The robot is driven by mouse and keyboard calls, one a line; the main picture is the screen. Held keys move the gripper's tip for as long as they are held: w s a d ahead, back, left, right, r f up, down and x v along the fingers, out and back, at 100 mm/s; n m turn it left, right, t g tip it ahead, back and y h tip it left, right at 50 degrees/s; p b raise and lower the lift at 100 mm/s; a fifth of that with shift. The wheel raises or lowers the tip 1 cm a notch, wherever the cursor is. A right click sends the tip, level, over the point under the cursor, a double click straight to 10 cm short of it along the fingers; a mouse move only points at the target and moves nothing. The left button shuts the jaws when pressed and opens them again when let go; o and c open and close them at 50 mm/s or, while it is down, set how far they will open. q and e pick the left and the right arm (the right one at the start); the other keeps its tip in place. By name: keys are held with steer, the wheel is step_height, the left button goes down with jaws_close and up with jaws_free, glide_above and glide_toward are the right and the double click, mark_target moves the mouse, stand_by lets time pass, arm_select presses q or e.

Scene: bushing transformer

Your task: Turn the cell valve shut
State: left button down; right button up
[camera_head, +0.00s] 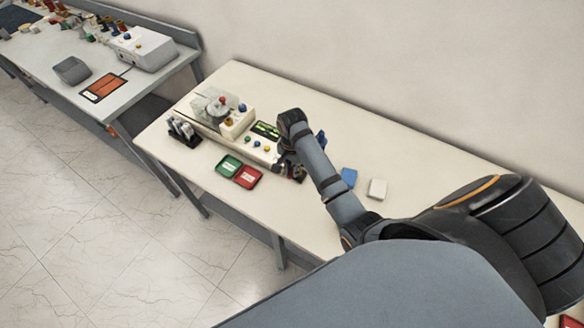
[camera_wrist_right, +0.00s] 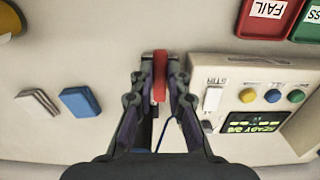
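The cell valve shows in the right wrist view as a narrow red handle (camera_wrist_right: 160,78), seen nearly edge-on at the end of the beige tester (camera_wrist_right: 236,82). My right gripper (camera_wrist_right: 160,88) has one finger on each side of the handle, close against it, and looks shut on it. In the head view the right gripper (camera_head: 290,170) is at the right end of the tester (camera_head: 240,138) and hides the valve. The tester has a lit screen with green text and coloured buttons. My left gripper is not in view.
A green tray (camera_head: 229,165) and a red tray (camera_head: 248,176) lie in front of the tester. A blue block (camera_head: 348,177) and a white block (camera_head: 377,188) lie to its right. Another bench (camera_head: 62,95) stands at the left. The table's right part is largely clear.

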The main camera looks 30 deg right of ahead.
jaws_close()
steer(key=shift+n, duration=0.3)
steer(key=shift+s+d+n, duration=0.1)
steer(key=shift+s+n, duration=0.1)
steer(key=shift+n, duration=0.4)
steer(key=n, duration=0.2)
steer(key=d+n, duration=0.1)
steer(key=n, duration=0.2)
steer(key=s+d+n, duration=0.1)
steer(key=n, duration=0.2)
steer(key=shift+s+d, duration=0.1)
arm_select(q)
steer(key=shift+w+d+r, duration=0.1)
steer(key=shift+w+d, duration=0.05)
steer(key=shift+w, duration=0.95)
arm_select(e)
steer(key=n, duration=0.2)
steer(key=d+n, duration=0.1)
steer(key=n, duration=0.2)
steer(key=d+n, duration=0.1)
steer(key=n, duration=0.2)
steer(key=shift+w+d+r, duration=0.1)
steer(key=shift+w+d, duration=0.1)
steer(key=shift+w, duration=0.05)
steer(key=shift+n, duration=0.3)
